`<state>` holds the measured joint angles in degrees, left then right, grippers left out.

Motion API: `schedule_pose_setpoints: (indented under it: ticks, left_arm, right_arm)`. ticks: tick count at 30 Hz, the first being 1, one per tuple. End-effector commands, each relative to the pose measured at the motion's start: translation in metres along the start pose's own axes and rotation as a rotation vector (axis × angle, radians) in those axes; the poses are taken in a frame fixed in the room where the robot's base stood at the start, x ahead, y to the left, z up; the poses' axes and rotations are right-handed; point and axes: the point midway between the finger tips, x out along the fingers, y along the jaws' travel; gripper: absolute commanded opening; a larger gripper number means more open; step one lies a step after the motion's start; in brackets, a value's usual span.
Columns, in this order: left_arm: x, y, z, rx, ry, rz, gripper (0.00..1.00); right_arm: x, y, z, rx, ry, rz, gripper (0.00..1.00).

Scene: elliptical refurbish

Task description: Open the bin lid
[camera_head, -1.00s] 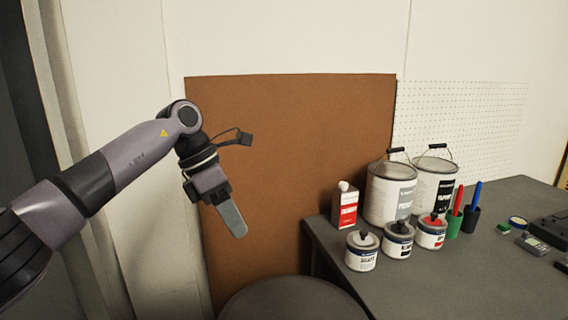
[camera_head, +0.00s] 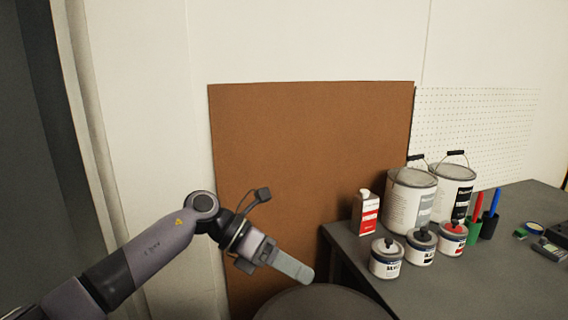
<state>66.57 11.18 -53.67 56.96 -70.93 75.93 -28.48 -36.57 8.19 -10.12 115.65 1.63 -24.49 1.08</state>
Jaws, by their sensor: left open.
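The bin shows only as its dark round lid (camera_head: 325,304) at the bottom edge, seen from above; the lid looks flat and closed, and the body below is out of view. My left gripper (camera_head: 306,276) comes in from the left and points right and slightly down. Its fingers are seen edge-on, overlapping as one grey strip, and nothing shows between them. The fingertips are near the lid's far rim in the picture; I cannot tell whether they touch it. My right gripper is not in view.
A dark table (camera_head: 440,285) stands right of the bin, with paint cans (camera_head: 412,200), small jars (camera_head: 387,258), a red and white bottle (camera_head: 366,212) and pen holders (camera_head: 487,226) on it. A brown board (camera_head: 310,150) leans on the wall behind.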

Motion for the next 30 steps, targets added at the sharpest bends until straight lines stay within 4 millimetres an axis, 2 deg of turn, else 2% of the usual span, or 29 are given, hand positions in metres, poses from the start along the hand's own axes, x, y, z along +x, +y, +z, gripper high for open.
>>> schedule_pose_setpoints:
  ticks: [1, 3, 7, 12, 17, 23, 26, 30]
  left_arm:
    - [0.013, -0.009, -0.001, -0.055, -0.079, -0.063, 0.40]
    - [0.025, -0.018, 0.001, -0.133, -0.193, -0.139, 0.40]
    - [0.035, -0.031, 0.003, -0.306, -0.404, -0.265, 0.40]
    - [0.029, -0.035, -0.001, -0.576, -0.672, -0.407, 0.40]
    - [0.013, -0.025, -0.019, -0.867, -0.911, -0.510, 0.40]
    - [-0.011, -0.001, -0.067, -1.262, -1.192, -0.601, 0.40]
    - [-0.022, 0.011, -0.103, -1.468, -1.323, -0.629, 0.40]
    - [-0.033, 0.021, -0.163, -1.765, -1.496, -0.649, 0.40]
  right_arm:
    - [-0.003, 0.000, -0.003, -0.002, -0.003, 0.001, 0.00]
    - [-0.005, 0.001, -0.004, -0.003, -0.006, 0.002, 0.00]
    - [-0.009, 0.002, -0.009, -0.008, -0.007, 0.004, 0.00]
    - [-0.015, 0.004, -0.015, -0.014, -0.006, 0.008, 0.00]
    - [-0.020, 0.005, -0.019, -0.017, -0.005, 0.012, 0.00]
    - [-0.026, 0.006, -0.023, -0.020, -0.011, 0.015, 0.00]
    - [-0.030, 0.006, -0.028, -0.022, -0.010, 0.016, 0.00]
    - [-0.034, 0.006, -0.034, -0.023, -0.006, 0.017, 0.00]
